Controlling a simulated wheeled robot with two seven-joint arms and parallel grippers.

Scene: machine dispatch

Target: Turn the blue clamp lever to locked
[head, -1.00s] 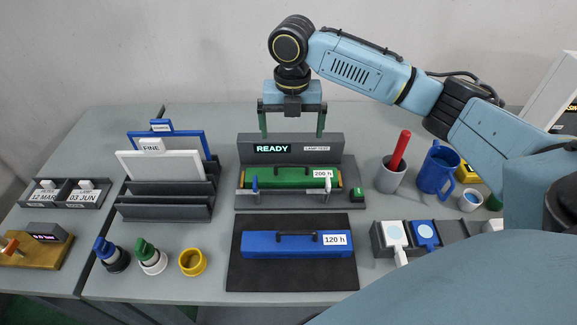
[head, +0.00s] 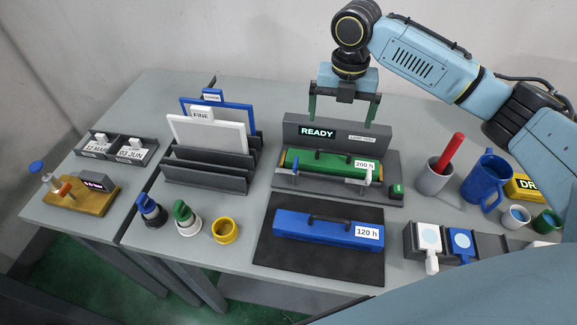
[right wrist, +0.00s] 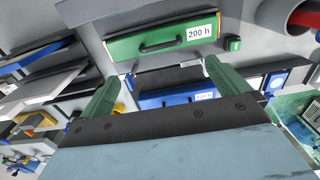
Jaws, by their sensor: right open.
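The clamp fixture (head: 395,196) stands at the middle back in the head view, with a lit READY display. A green 200 h box (head: 325,163) lies in it and also shows in the right wrist view (right wrist: 160,40). The small blue clamp lever (head: 295,166) stands about upright at the fixture's left end; a white lever (head: 368,174) is at its right end. My right gripper (head: 342,112) is open and empty above the back of the fixture, apart from the levers. Its green fingers spread wide in the wrist view (right wrist: 160,90). My left gripper is out of view.
A blue 120 h box (head: 315,226) lies on a dark mat in front. A rack with framed plates (head: 208,170) stands left. A grey cup with a red rod (head: 436,176) and a blue mug (head: 487,178) stand right. Bare tabletop lies between rack and fixture.

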